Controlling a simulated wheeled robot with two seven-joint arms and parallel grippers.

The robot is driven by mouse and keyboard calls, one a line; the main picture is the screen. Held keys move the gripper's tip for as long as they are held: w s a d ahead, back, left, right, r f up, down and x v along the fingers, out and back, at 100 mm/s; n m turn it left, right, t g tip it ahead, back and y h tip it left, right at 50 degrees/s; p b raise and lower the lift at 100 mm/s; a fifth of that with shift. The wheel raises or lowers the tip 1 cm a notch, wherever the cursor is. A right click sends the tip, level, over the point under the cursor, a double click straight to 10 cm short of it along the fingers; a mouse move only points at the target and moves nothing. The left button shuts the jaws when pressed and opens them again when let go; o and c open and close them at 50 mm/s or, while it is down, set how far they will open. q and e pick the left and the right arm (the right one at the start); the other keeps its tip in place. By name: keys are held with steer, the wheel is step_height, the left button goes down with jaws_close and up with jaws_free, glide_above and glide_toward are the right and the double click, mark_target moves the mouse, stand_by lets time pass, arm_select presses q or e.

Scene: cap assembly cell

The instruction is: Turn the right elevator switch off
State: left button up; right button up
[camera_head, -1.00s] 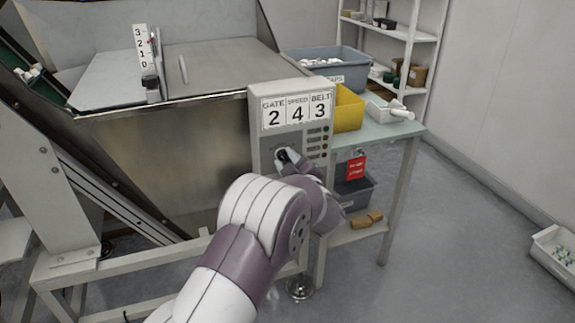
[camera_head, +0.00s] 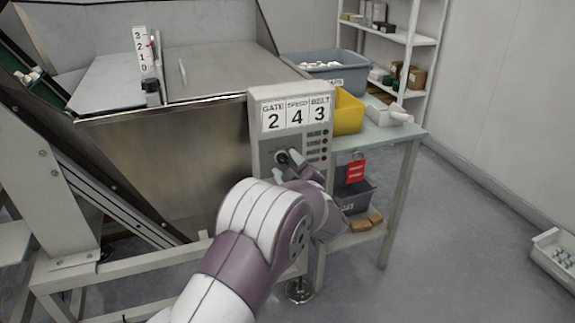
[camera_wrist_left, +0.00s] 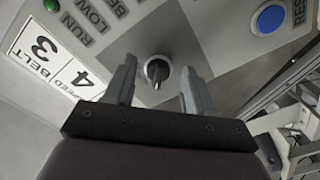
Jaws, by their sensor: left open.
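The control panel (camera_head: 258,150) is a grey box reading GATE 2, SPEED 4, BELT 3. A black rotary switch (camera_head: 281,157) sits on its face, below the number cards. My left gripper (camera_head: 287,168) is open and empty at the panel, just below and right of the switch in the head view. In the left wrist view both fingers of the gripper (camera_wrist_left: 157,78) stand apart from the knob. My right gripper is not in view.
A blue button (camera_wrist_left: 270,19) is on the panel near the switch. Small indicators (camera_head: 324,144) line the panel's right side. A steel hopper (camera_head: 180,130) stands left. A table (camera_head: 385,132) behind holds a yellow bin (camera_head: 347,112) and a grey bin (camera_head: 330,68).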

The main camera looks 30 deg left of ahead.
arm_select(q)
steer(key=p+v, duration=0.2)
steer(key=v, duration=1)
